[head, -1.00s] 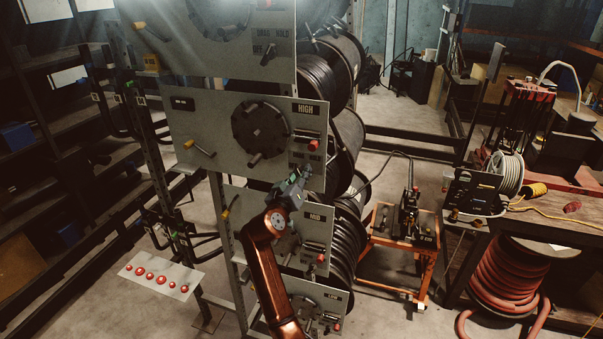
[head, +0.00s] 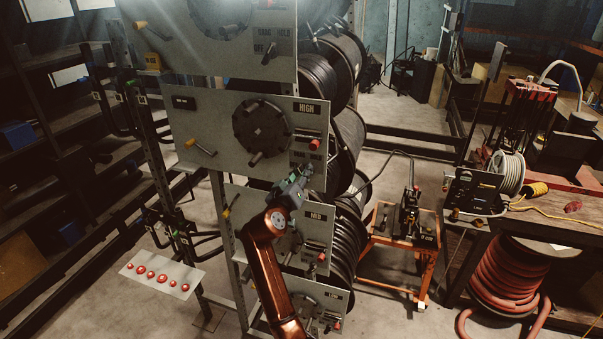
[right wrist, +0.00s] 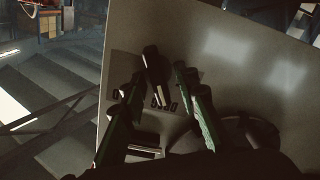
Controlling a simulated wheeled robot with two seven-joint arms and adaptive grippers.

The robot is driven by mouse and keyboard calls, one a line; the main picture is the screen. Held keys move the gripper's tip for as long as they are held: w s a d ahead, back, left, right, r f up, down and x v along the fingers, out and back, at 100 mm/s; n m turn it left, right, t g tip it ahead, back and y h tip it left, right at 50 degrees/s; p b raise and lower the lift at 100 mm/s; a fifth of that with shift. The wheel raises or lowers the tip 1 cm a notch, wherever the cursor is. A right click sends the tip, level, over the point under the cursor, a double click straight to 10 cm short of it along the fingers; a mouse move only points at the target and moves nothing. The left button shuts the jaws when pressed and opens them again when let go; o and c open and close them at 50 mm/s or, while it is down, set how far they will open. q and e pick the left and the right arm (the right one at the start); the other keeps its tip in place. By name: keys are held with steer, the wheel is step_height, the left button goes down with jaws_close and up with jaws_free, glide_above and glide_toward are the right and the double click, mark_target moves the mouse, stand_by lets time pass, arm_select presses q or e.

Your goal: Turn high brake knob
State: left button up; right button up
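The HIGH panel (head: 230,140) is a grey upright plate with a round black dial, a red-tipped lever and DRAG/HOLD lettering at its right side. My right gripper (head: 302,174) is in front of the panel's lower right corner and covers the brake knob in the head view. In the right wrist view, the dark brake knob (right wrist: 153,66) stands out from the panel beside the upside-down lettering. My right gripper's green-sided fingers (right wrist: 158,80) are apart, one on each side of the knob. I cannot tell whether either finger touches it. My left gripper is not in view.
The MID panel (head: 312,222) and LOW panel (head: 318,297) sit below, close to my right arm. Black hose reels (head: 345,135) stand behind the panels. A plate with red buttons (head: 160,277) is at lower left. An orange cart (head: 402,262) stands to the right.

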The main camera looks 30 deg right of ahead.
steer(key=v, duration=1.2)
